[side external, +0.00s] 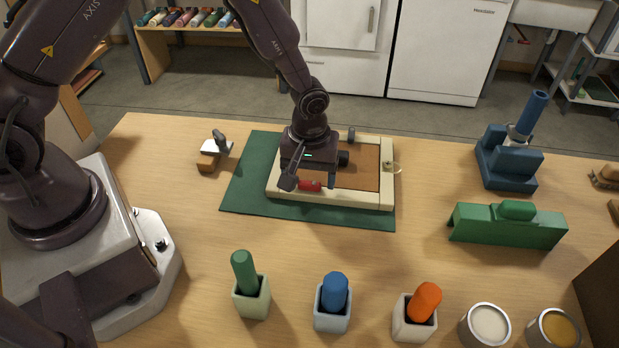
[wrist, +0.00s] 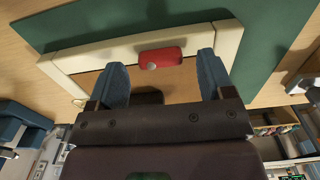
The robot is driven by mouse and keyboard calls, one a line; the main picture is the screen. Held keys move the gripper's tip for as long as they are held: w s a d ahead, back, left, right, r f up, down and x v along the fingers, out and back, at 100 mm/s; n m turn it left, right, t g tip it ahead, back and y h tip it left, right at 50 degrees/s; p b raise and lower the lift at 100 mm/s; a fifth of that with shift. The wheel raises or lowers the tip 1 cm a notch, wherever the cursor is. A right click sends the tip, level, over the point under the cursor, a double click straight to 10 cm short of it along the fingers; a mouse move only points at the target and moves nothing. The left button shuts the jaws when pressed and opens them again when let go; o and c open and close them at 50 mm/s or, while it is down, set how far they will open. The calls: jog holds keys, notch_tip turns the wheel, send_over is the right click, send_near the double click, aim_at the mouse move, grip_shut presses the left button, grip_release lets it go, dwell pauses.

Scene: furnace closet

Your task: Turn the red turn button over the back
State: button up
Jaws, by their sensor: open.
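The red turn button (side external: 309,185) lies lengthwise along the near rail of a cream frame (side external: 345,200). The frame lies on a green mat (side external: 240,195) with its brown back panel (side external: 358,178) facing up. In the wrist view, the red button (wrist: 163,57) is at the rail's inner edge, with a pale round spot near its left end. My gripper (side external: 308,180) is open above the near side of the frame. In the wrist view its two blue-grey fingers (wrist: 161,62) stand apart on either side of the button, with visible gaps. I cannot tell their exact height above it.
A dark piece (side external: 351,134) stands at the far rail, and a small ring (side external: 391,167) is at the right rail. A clamp-like tool (side external: 213,152) lies left of the mat. Holders with coloured handles (side external: 251,295) and open cans (side external: 487,325) line the front. Blue (side external: 507,165) and green (side external: 508,226) blocks stand right.

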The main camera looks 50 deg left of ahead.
jog(key=shift+f, duration=0.75)
jog(key=c, duration=0.9)
